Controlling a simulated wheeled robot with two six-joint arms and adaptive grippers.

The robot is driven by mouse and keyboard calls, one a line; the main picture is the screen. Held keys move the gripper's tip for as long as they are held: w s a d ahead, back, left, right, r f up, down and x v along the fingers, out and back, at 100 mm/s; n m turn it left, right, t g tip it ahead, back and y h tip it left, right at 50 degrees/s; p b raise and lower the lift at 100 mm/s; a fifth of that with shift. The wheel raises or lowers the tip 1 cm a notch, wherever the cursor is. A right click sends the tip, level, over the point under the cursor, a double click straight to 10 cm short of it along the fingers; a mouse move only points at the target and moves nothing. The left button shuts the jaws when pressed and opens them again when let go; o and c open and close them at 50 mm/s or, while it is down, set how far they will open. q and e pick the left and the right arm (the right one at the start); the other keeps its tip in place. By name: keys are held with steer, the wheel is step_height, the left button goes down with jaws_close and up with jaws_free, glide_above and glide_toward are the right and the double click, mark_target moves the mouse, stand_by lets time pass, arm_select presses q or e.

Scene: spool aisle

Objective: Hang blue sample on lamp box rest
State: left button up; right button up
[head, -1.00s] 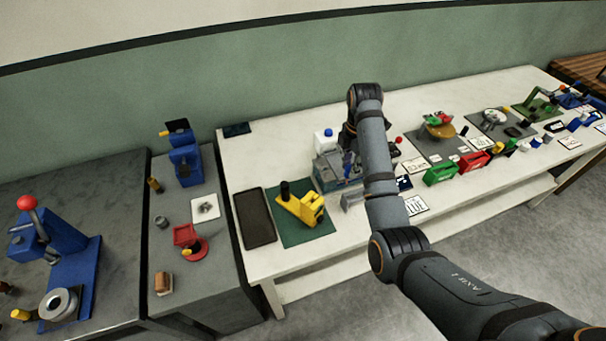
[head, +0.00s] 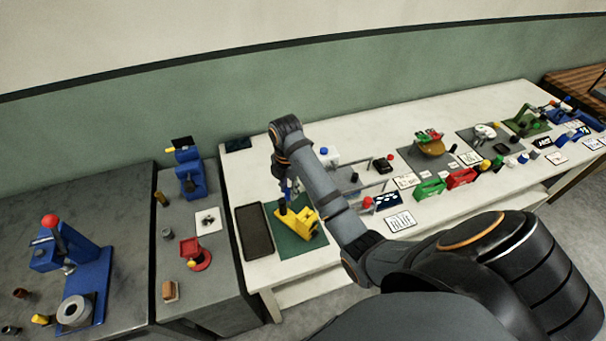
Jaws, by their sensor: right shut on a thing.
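My right gripper (head: 290,184) hangs from the wrist just behind the yellow device on the green mat. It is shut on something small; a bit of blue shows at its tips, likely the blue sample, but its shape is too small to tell. A card reading BLUE (head: 400,222) lies near the table's front edge. Grey rods (head: 372,187) stick out to the right of my forearm; whether they belong to the lamp box rest I cannot tell, as my arm hides what they join. My left gripper is not in view.
The yellow device (head: 298,221) stands on a green mat (head: 290,246), beside a dark tray (head: 254,236). A white container with a blue cap (head: 324,152) stands behind my forearm. Green (head: 430,188) and red (head: 462,178) holders stand farther right.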

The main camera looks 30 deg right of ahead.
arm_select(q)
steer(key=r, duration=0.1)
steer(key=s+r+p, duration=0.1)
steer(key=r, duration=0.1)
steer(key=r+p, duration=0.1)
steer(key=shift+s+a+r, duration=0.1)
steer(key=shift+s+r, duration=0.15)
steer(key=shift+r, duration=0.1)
arm_select(e)
steer(key=s+d, duration=0.2)
steer(key=s, duration=0.3)
steer(key=shift+s+d+f, duration=0.25)
steer(key=shift+s+d, duration=0.15)
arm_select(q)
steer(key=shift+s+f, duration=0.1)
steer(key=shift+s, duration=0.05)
arm_select(e)
steer(key=shift+f, duration=0.1)
